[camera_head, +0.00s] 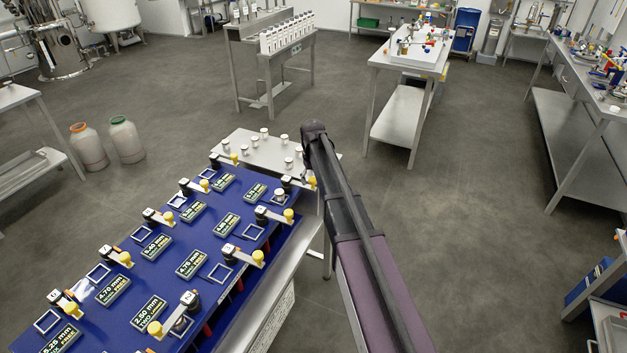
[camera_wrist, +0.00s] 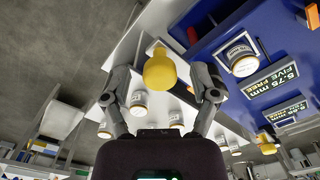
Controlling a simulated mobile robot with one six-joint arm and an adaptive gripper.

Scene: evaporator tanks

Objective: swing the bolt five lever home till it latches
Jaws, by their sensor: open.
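A lever with a yellow knob (camera_head: 312,181) sits at the far right corner of the blue panel (camera_head: 205,241), beside a black pivot (camera_head: 287,184). In the wrist view, the yellow knob (camera_wrist: 160,70) stands between the spread fingers of my gripper (camera_wrist: 163,80). The gripper is open, with gaps visible on both sides of the knob. A sign reading "5.75 mm FIVE FREE" (camera_wrist: 270,82) is beside it, with a round capped piece in a square frame (camera_wrist: 241,58). In the head view my arm hides the fingertips.
Several similar yellow-knobbed levers, square frames and size signs (camera_head: 191,264) cover the panel. A metal shelf with white-capped pieces (camera_head: 264,150) adjoins its far end. Benches (camera_head: 405,67) stand farther back. Open floor lies to the right.

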